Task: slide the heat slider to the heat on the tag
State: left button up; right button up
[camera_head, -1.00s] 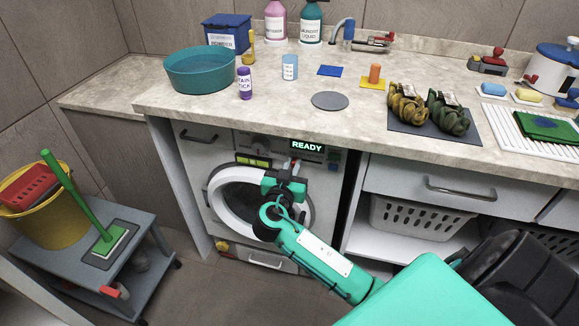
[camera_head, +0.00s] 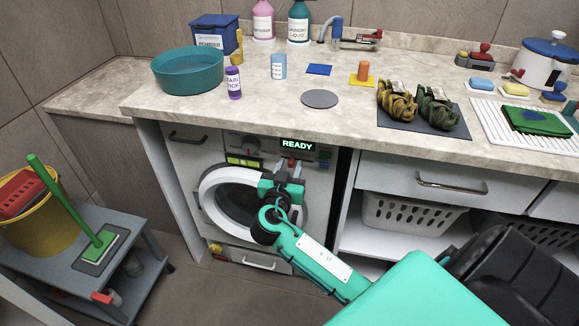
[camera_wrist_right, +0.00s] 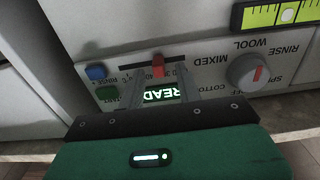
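The red heat slider (camera_wrist_right: 158,66) sits in a slot on the washer's control panel (camera_wrist_right: 215,75), beside a partly covered scale where 30 and 40 can be made out. My right gripper (camera_wrist_right: 160,85) is open, its two fingers on either side of the slider with a gap showing on both sides. In the head view my right gripper (camera_head: 289,166) is at the panel below the lit READY display (camera_head: 297,144) and hides part of it. White tags lie on the yellow knit bundle (camera_head: 393,104) and the green one (camera_head: 436,111); their print is too small to read. My left gripper is not in view.
Next to the slider are blue (camera_wrist_right: 96,72) and green (camera_wrist_right: 107,93) buttons and a round dial (camera_wrist_right: 246,72). The washer door (camera_head: 211,195) is below the panel. The counter (camera_head: 230,125) overhangs above, with a teal basin (camera_head: 188,72) and bottles on it.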

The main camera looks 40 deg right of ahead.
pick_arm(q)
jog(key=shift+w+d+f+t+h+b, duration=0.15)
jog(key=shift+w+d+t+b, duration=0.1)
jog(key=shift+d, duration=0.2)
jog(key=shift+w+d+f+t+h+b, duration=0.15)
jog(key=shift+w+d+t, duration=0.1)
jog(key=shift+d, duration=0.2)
pick_arm(e)
jog(key=v, duration=1.3)
jog(key=shift+s, duration=0.15)
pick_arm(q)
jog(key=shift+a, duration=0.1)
